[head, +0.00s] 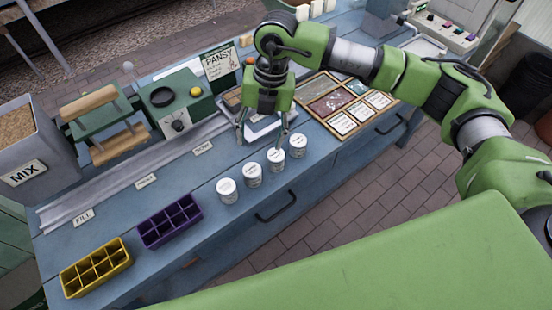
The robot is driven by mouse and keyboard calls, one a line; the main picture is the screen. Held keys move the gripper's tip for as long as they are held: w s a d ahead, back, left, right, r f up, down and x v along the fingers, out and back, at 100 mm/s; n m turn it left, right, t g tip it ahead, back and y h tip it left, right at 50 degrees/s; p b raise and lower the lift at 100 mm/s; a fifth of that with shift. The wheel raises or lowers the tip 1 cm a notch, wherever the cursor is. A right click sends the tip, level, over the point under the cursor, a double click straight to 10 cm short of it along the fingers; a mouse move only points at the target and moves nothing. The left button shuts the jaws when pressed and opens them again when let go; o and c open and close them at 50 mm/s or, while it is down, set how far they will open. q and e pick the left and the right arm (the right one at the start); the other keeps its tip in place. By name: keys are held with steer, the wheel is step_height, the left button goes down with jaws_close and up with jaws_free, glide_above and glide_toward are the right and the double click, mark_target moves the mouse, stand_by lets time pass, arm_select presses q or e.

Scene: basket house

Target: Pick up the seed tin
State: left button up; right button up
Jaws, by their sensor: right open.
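Several small white tins with printed labels stand upright in a slanting row near the front edge of the blue bench. They are the first tin (227,191), the second tin (252,175), the third tin (275,161) and the last tin (298,147). Which one is the seed tin I cannot tell, as the labels are too small to read. My right gripper (262,137) points down, open and empty, just behind the row. Its right finger is close to the third and last tins; whether it touches them I cannot tell. My left gripper is out of view.
A purple divided tray (170,223) and a yellow divided tray (95,268) lie left of the tins. A green machine (180,108), a PANSY sign (220,62) and a MIX bin (45,140) stand behind. A framed board (335,100) lies right.

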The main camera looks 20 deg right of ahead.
steer(key=h, duration=0.2)
glide_above(276, 155)
steer(key=shift+m, duration=0.4)
steer(key=f, duration=0.2)
steer(key=f+p, duration=0.1)
steer(key=f, duration=0.1)
steer(key=f+p, duration=0.1)
steer(key=f, duration=0.2)
steer(key=shift+d, duration=0.3)
steer(key=f, duration=0.1)
steer(key=f+p, duration=0.1)
steer(key=f, duration=0.1)
steer(key=f+p, duration=0.1)
steer(key=shift+a+f, duration=0.3)
steer(key=shift+f, duration=0.05)
steer(key=shift+w+f, duration=0.1)
steer(key=shift+f, duration=0.55)
steer(key=c, duration=1.2)
